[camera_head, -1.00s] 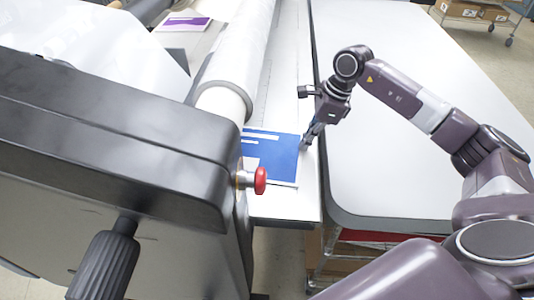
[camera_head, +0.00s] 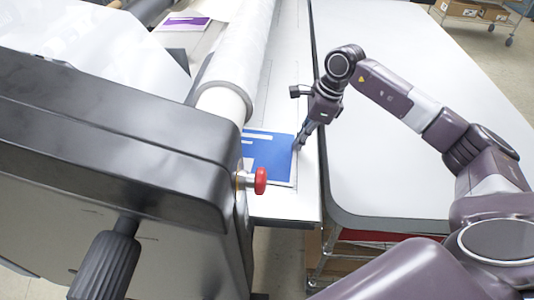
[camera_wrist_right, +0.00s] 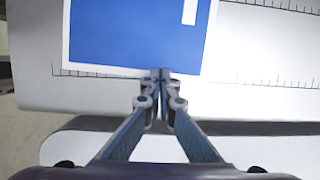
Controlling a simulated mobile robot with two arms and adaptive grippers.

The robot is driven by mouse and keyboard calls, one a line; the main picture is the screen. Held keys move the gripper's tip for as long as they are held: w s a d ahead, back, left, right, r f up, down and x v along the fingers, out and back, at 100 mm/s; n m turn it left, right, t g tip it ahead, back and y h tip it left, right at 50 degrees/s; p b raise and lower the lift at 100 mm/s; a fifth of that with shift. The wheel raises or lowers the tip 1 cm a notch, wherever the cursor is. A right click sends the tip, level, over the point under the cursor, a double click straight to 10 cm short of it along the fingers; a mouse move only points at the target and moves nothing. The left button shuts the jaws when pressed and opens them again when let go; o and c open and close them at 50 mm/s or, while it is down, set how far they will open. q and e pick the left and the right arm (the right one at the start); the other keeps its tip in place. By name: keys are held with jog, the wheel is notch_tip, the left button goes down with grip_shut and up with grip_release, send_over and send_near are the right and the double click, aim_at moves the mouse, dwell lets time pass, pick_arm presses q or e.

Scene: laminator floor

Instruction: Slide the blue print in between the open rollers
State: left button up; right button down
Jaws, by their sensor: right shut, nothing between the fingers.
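The blue print (camera_head: 270,158) lies flat on the laminator's feed table, its left part hidden beside the roller and the machine's end housing. The upper white roller (camera_head: 225,100) runs away from me along the table; the gap under it cannot be seen from here. My right gripper (camera_head: 299,146) is at the print's right edge, fingers pointing down. In the right wrist view the closed fingertips (camera_wrist_right: 161,75) meet the near white edge of the print (camera_wrist_right: 130,35), with nothing between them. My left gripper is out of view.
The black end housing (camera_head: 110,140) with a red knob (camera_head: 260,181) and a black handle (camera_head: 106,262) fills the left front. A purple sheet (camera_head: 186,23) lies beyond the roller. A wide white table (camera_head: 410,130) stands right of the feed table and is bare.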

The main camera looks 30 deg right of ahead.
jog(key=shift+s+d+f, duration=0.1)
jog(key=shift+s+d, duration=0.05)
jog(key=shift+s, duration=0.25)
jog(key=shift+s+a, duration=0.15)
jog(key=shift+a, duration=0.05)
jog(key=shift+a+b, duration=0.3)
dwell(0.4)
jog(key=shift+s+d, duration=0.15)
jog(key=shift+d, duration=0.4)
dwell(0.5)
jog(key=shift+r, duration=0.25)
jog(key=shift+p+v, duration=1.35)
jog(key=shift+v, duration=1.65)
jog(key=shift+d, duration=0.15)
